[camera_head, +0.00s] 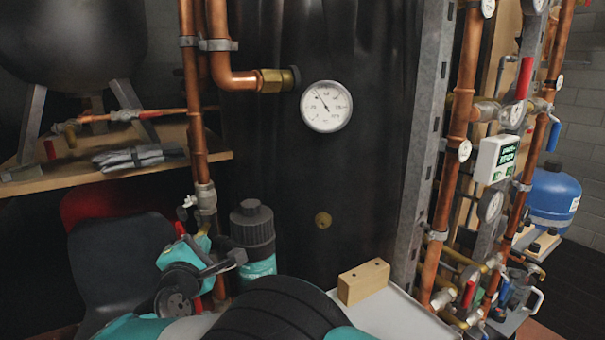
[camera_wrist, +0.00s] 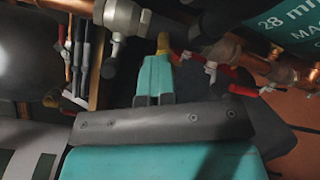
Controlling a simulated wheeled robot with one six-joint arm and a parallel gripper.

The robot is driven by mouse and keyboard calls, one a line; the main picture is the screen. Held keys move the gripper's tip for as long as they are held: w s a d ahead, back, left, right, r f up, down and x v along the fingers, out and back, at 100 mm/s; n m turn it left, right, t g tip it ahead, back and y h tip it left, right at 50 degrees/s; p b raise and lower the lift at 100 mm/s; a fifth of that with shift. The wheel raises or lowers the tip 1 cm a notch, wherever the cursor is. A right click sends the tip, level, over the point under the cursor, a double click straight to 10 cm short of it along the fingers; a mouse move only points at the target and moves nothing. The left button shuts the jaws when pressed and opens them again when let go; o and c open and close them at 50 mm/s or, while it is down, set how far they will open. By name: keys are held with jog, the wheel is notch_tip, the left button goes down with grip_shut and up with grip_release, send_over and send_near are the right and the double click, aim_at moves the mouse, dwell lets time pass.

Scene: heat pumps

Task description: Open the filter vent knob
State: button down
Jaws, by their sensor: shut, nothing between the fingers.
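The filter (camera_head: 262,265) is a teal cylinder with a black ribbed cap (camera_head: 252,228), standing right of the copper pipe in the head view. Its teal body, with part of a "28 mm MA..." label, fills the wrist view's top right corner (camera_wrist: 290,22). A small knob shows on top of the cap (camera_head: 251,205); I cannot tell whether it is the vent knob. My gripper (camera_head: 203,239) is left of the filter, apart from the cap.
Copper pipes (camera_head: 193,120) run beside the filter, with a small valve (camera_head: 187,204) near my gripper. A wooden shelf (camera_head: 60,177) holds gloves at left. A pressure gauge (camera_head: 326,106) is above. A wooden block (camera_head: 363,281) stands on a pale surface at right.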

jog(key=shift+s+d+r+p, duration=0.1)
jog(key=shift+s+r, duration=0.05)
jog(key=shift+s, duration=0.65)
jog(key=shift+s+d+r+p, duration=0.1)
jog(key=shift+s+r+p, duration=0.05)
jog(key=shift+s, duration=0.65)
jog(key=shift+s+d+r+p, duration=0.1)
jog(key=shift+s+r, duration=0.05)
jog(key=shift+s, duration=0.65)
